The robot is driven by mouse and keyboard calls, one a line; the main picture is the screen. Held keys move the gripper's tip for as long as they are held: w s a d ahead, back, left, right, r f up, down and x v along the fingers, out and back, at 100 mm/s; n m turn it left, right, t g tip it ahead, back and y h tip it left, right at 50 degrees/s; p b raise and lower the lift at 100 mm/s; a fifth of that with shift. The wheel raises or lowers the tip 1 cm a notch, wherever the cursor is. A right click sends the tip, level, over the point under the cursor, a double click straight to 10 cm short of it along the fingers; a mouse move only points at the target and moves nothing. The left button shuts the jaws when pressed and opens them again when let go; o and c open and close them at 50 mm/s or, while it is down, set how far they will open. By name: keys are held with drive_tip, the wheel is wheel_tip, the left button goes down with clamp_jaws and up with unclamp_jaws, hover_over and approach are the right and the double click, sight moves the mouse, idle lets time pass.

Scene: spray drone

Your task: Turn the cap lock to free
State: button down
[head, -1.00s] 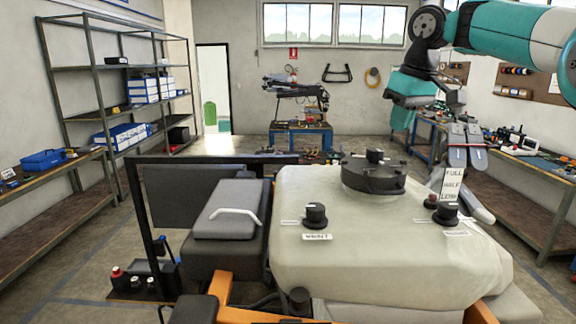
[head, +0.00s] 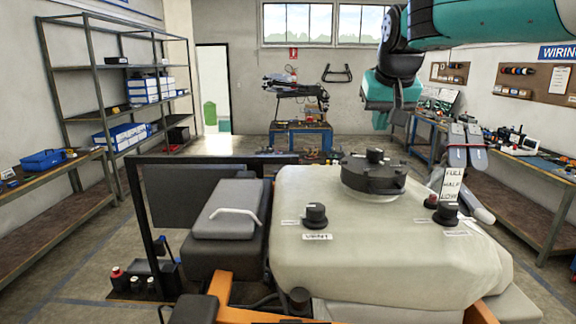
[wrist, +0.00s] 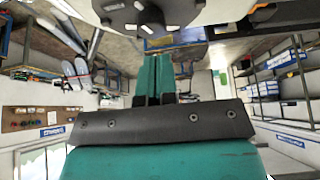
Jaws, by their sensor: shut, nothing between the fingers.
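The dark round cap (head: 372,177) sits on top of the pale tank (head: 390,250) in the head view, with a small black knob (head: 375,155) on it. I take this knob for the cap lock, but its setting is too small to read. My gripper (head: 381,120) hangs with its teal fingers pointing down, above and behind the cap in the picture, apart from it. In the wrist view, the teal fingers (wrist: 165,75) are together with nothing held. A dark disc with pale slots (wrist: 150,12), likely the cap, is cut off at the top edge.
A black knob (head: 315,214) stands beside a VENT label on the tank's left. Two more knobs (head: 446,212) stand on the right near a FULL, HALF, LOW sign (head: 450,186). A grey folded arm part (head: 467,150) rises behind them.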

sight(384, 168)
drive_tip(key=shift+f+b, duration=2.15)
drive_tip(key=shift+f, duration=1.15)
drive_tip(key=shift+s+d+f, duration=0.1)
drive_tip(key=shift+d+f, duration=0.05)
drive_tip(key=shift+d, duration=0.9)
drive_tip(key=shift+s, duration=0.1)
drive_tip(key=shift+s+d, duration=0.2)
wheel_tip(384, 168, up, 5)
drive_tip(key=p, duration=0.4)
drive_tip(key=shift+a, duration=0.1)
drive_tip(key=shift+r, duration=0.7)
